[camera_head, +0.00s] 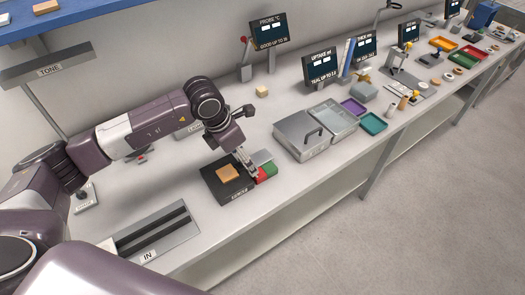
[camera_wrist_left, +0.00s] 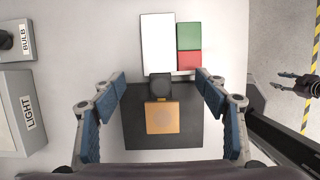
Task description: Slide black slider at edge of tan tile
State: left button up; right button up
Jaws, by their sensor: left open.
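The tan tile (camera_head: 228,173) lies on a black base plate (camera_head: 213,191) on the bench. In the left wrist view the tile (camera_wrist_left: 162,118) is a tan square on the black plate (camera_wrist_left: 137,134). The small black slider (camera_wrist_left: 160,87) sits at the tile's far edge, between the tile and a white panel. My left gripper (camera_head: 247,160) is above the plate's right side. In the wrist view its fingers (camera_wrist_left: 160,82) are spread wide on either side of the slider and tile, holding nothing. A dark gripper-like shape (camera_wrist_left: 300,83) at the right edge may be my right gripper; its jaws are unclear.
Green (camera_wrist_left: 188,36) and red (camera_wrist_left: 189,62) blocks lie beside the white panel (camera_wrist_left: 157,42). A lidded metal box (camera_head: 301,136) stands right of the plate. A slotted IN unit (camera_head: 155,231) is at front left. Bare bench lies between that unit and the plate.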

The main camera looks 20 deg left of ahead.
aim_at(237, 168)
pick_arm(q)
jog(key=shift+r, duration=0.1)
jog(key=p+v, duration=0.3)
jog(key=v, duration=0.4)
jog(key=shift+f, duration=0.2)
dwell(0.5)
